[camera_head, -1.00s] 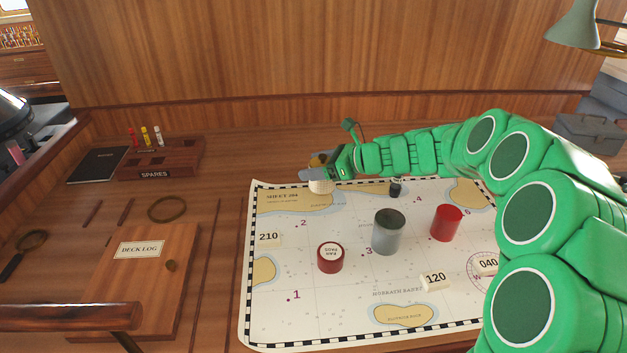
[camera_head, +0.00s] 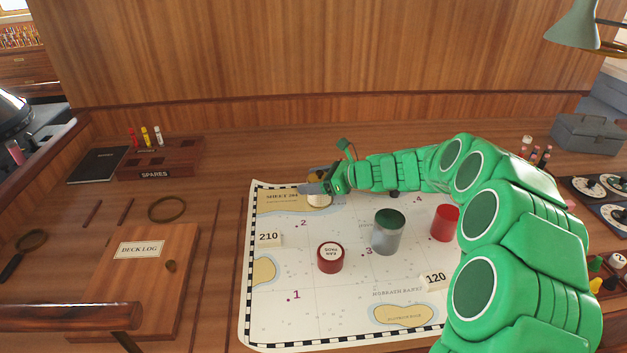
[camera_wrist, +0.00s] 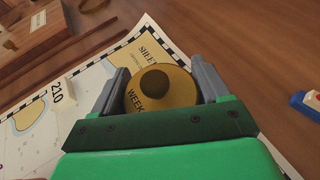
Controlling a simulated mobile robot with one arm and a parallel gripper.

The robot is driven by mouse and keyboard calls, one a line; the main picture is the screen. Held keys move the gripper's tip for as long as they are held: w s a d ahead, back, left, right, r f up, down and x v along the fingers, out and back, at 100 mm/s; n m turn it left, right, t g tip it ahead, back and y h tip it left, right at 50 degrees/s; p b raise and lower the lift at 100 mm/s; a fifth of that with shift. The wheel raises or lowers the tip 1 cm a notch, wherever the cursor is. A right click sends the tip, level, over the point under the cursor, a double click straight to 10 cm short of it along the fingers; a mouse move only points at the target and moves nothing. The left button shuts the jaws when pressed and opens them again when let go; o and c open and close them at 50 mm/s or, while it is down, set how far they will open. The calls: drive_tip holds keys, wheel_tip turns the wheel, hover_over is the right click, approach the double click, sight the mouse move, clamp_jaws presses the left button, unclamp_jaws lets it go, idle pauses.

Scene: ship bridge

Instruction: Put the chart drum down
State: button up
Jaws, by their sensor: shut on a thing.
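The chart drum (camera_wrist: 175,90) is between my jaws in the wrist view, with a brass-coloured top, a dark knob and the letters "WEEK". My gripper (camera_wrist: 160,88) is shut on it, one grey finger on each side. In the head view my gripper (camera_head: 318,187) is at the chart's far left corner, by the "SHEET" label. Part of the drum (camera_head: 319,201) shows below the fingers there, cream-coloured at its side. I cannot tell whether its base touches the chart (camera_head: 345,290).
On the chart stand a grey cylinder (camera_head: 388,235), a red cylinder (camera_head: 444,223), a red round tin (camera_head: 330,257), and blocks marked 210 (camera_head: 268,239) and 120 (camera_head: 435,281). The deck log board (camera_head: 150,275) and spares rack (camera_head: 160,160) are left. Bare desk lies behind the chart.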

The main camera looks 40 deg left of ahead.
drive_tip(key=o, duration=1.2)
drive_tip(key=shift+c, duration=0.2)
drive_tip(key=shift+r, duration=0.1)
drive_tip(key=shift+d+r, duration=0.1)
drive_tip(key=shift+d, duration=0.1)
drive_tip(key=v, duration=1.1)
drive_tip(key=shift+d, duration=0.25)
drive_tip(key=shift+r, duration=0.15)
